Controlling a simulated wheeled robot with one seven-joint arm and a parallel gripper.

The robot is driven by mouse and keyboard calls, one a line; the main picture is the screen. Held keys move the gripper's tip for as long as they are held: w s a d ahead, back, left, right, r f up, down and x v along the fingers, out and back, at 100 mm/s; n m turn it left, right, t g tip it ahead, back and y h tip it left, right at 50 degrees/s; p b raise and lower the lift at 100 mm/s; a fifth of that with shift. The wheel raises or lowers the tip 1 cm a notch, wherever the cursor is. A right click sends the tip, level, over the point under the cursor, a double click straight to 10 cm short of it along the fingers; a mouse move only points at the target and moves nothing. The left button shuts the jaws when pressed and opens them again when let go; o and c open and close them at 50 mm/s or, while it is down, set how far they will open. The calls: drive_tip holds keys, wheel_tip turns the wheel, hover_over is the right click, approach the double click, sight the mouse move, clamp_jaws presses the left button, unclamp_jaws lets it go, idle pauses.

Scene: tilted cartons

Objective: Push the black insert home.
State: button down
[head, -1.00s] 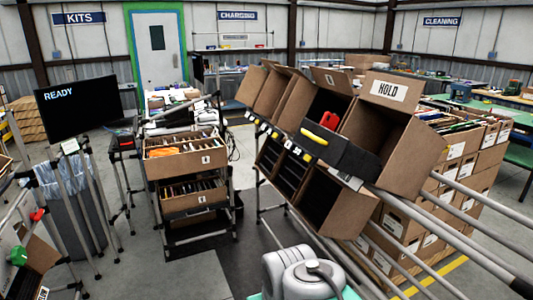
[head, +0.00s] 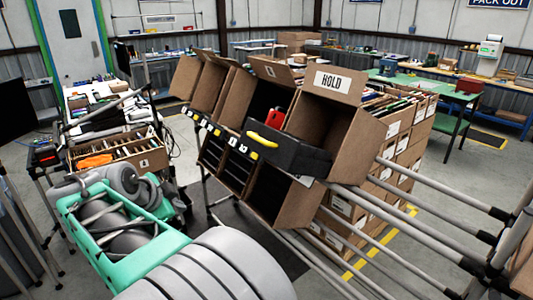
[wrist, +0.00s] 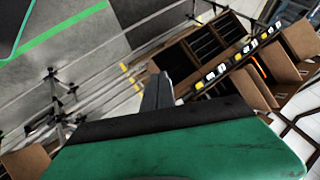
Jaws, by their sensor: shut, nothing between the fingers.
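The black insert (head: 290,153) is a dark tray with a yellow handle (head: 262,139) on its front. In the head view it juts out of the open front of a tilted brown carton in the upper row of the rack. A red item (head: 274,119) shows just behind it. My gripper (wrist: 158,80) is shut and empty in the wrist view, its dark fingers together, apart from the cartons (wrist: 255,85) behind them. I cannot clearly pick out the insert in the wrist view. In the head view my arm fills the lower left and my fingertips cannot be made out.
Grey rails (head: 430,185) stick out at right. A cart with a carton of files (head: 120,148) stands left, close behind my arm. Stacked cartons (head: 395,140) stand behind the rack.

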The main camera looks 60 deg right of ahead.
drive_tip(key=s+d+r+m+g+h+p, duration=0.25)
drive_tip(key=s+d+r+m+g, duration=0.45)
drive_tip(key=s+d+r+m, duration=0.7)
drive_tip(key=m+b, duration=0.3)
drive_tip(key=b, duration=0.4)
approach(281, 167)
drive_tip(key=x, duration=0.6)
drive_tip(key=shift+s+d+f, duration=0.1)
drive_tip(key=shift+d+f, duration=0.2)
drive_tip(key=shift+d, duration=0.05)
drive_tip(key=shift+f+b, duration=0.15)
drive_tip(key=shift+b, duration=0.2)
